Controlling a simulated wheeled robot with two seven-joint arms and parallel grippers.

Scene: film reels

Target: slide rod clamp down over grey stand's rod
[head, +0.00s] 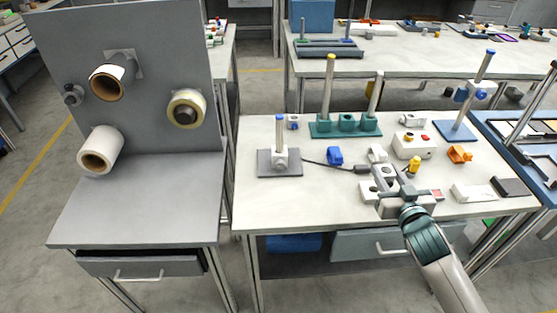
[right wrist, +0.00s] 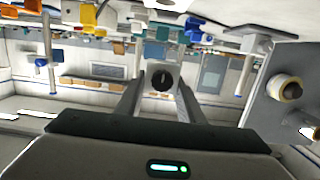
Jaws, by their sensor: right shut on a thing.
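The grey stand has a flat grey base (head: 292,171) and an upright rod (head: 280,133) with a blue tip, near the left of the middle table. A pale block sits around the rod's foot. In the right wrist view, which looks upside down, the rod (right wrist: 245,70) shows at the right. My right gripper (head: 385,174) is above the table, right of the stand and apart from it. It is shut on the rod clamp, a light grey block (right wrist: 162,78) with a dark round middle. The clamp is hard to make out in the head view. My left gripper is not in view.
Between gripper and stand lie a blue block (head: 335,155), a dark cable and a small white block (head: 377,153). A green rack (head: 345,128) with tall rods stands behind. A blue-based stand (head: 457,131) is at the right. The table's front left is clear.

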